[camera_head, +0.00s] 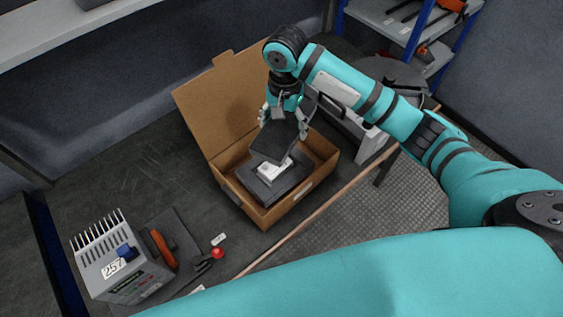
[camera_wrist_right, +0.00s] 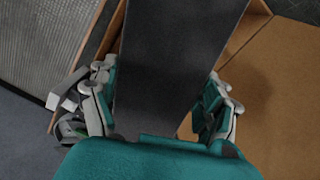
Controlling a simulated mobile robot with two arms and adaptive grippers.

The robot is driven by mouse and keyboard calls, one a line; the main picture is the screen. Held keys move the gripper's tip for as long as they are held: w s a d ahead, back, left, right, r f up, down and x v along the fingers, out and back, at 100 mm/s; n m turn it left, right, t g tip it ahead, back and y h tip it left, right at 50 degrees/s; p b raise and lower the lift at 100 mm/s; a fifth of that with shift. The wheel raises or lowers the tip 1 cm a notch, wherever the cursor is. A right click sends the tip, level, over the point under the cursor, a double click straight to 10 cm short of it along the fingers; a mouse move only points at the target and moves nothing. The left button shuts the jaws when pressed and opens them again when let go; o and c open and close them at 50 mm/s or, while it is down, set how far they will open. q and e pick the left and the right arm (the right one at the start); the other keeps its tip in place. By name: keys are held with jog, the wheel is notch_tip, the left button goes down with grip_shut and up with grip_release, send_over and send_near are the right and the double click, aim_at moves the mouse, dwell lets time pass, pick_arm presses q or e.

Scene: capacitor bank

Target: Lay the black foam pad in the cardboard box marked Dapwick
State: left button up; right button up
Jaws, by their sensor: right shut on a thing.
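The open cardboard box (camera_head: 288,207) stands on the dark work surface with its lid tipped back; I cannot read a name on it. A dark pad (camera_head: 278,187) lies inside it, with a small white object (camera_head: 272,170) on top. My right gripper (camera_head: 283,124) is above the box, shut on the black foam pad (camera_head: 277,143), which hangs tilted over the white object. In the right wrist view the foam pad (camera_wrist_right: 175,60) is between the two fingers (camera_wrist_right: 160,105). Whether its lower edge touches anything is unclear. My left gripper is not in view.
A grey finned unit marked 257 (camera_head: 118,270) stands at the lower left, beside an orange-handled tool (camera_head: 163,249) and a red knob (camera_head: 218,253). A grey unit (camera_head: 365,140) is close behind the box's right side. The surface left of the box is clear.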

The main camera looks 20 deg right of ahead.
aim_at(283, 127)
jog(key=f+m, duration=0.1)
jog(key=w+f+m, duration=0.1)
jog(key=f, duration=0.1)
jog(key=f+m, duration=0.1)
jog(key=shift+w+f+m, duration=0.2)
jog(key=shift+w+m, duration=0.1)
jog(key=shift+w, duration=0.05)
jog(key=shift+m, duration=0.4)
notch_tip(283, 127, down, 10)
jog(key=shift+d+f+p, duration=0.1)
jog(key=shift+d+p, duration=0.05)
jog(key=shift+p, duration=0.45)
jog(key=shift+w+f, duration=0.1)
jog(key=shift+f, duration=0.25)
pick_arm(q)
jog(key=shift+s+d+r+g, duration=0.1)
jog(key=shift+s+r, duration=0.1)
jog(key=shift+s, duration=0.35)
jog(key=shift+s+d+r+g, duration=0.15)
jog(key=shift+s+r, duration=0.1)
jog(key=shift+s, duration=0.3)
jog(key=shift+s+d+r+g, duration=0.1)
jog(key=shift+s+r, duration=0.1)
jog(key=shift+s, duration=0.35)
pick_arm(e)
jog(key=shift+f, duration=0.3)
jog(key=o, duration=0.9)
